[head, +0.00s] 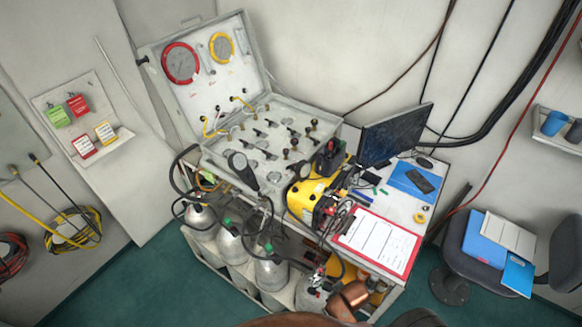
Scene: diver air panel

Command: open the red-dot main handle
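The air panel (214,140) is an open grey case on the table, its lid leaning back. A red-ringed gauge (181,63) and a yellow-ringed gauge (221,47) sit in the lid. The lower panel carries several small dark handles and knobs, such as one dark handle (270,154) near its middle. The red dot is too small to make out, so I cannot tell which handle is the red-dot main handle or how it is turned.
A yellow box (313,196) with cables stands close to the panel's right side. A monitor (394,134) and a red clipboard (378,240) are farther right. Grey cylinders (232,242) with hoses stand below. A chair (468,240) holds folders. Green floor is clear at lower left.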

